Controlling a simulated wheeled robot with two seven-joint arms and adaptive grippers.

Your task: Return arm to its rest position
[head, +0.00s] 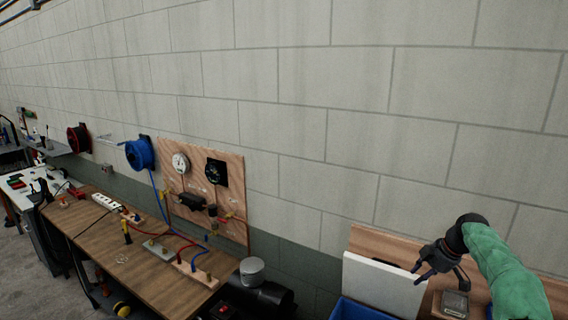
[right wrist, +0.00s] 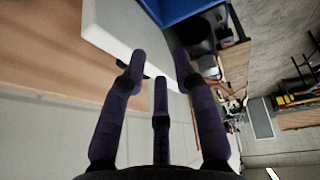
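My right gripper (head: 421,274) is at the lower right of the head view, on an arm in a green sleeve. Its dark fingers point left, close to a white panel-like box (head: 384,283). In the right wrist view the fingers (right wrist: 159,66) are spread apart with nothing between them. The white box (right wrist: 120,30) shows beyond the fingertips there; I cannot tell whether they touch it. My left gripper is in neither view.
A blue bin (head: 358,309) stands below the white box. A small grey device (head: 455,303) lies below the gripper. A wooden bench (head: 150,262) with hoses and fittings, a gauge board (head: 205,160) and a blue reel (head: 139,153) are to the left.

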